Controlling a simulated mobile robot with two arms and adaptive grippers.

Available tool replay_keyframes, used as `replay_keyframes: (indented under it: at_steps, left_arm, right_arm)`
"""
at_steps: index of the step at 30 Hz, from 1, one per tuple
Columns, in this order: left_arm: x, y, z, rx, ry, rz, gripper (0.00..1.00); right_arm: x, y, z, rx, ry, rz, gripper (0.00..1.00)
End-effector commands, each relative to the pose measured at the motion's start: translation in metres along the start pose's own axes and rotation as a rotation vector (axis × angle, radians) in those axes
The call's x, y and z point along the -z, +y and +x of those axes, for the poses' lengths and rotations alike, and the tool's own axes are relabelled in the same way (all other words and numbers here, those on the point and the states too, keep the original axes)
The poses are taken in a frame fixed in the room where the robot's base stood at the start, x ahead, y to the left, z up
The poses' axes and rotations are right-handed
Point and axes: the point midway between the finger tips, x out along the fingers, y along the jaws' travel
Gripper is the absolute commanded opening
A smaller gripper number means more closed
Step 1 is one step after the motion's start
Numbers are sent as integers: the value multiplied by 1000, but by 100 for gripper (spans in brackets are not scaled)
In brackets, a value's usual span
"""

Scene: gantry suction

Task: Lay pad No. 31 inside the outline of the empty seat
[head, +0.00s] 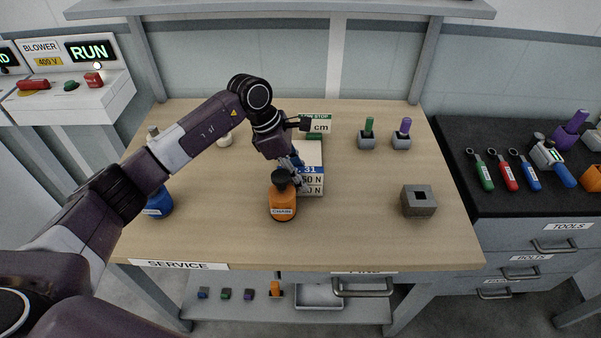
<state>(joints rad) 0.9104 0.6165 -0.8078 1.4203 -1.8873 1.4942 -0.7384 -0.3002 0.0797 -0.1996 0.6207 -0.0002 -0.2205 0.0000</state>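A white box-like item (312,180) with a blue band marked "31" stands near the middle of the bench. Lettering ending in "50 N" shows on its front, partly hidden by an orange bottle. My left gripper (297,172) points down at the left side of this item, just behind the bottle. Its fingers are dark and partly hidden, so I cannot tell whether they are open or touching anything. I cannot make out a separate pad or an empty seat outline. My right gripper is not in view.
The orange bottle (283,199) marked "CHAIN" stands close in front of the gripper. A grey block with a square hole (418,200) is at the right. Green (367,135) and purple (402,135) handled tools stand in holders behind. A blue container (158,204) is at the left.

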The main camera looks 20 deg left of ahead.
Motion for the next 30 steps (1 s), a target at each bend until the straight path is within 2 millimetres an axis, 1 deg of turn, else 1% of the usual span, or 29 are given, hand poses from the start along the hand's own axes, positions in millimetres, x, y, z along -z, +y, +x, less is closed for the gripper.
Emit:
replay_keyframes:
  at_steps: [13, 23, 26, 30]
  left_arm:
    - [2, 0, 4, -1, 0, 0, 28]
    - [2, 0, 4, 0, 0, 0, 28]
    - [2, 0, 4, 0, 0, 0, 19]
    - [2, 0, 4, 0, 0, 0, 3]
  right_arm:
    - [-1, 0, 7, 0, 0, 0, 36]
    - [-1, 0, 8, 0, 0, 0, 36]
    - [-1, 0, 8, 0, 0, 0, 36]
    - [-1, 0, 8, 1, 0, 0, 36]
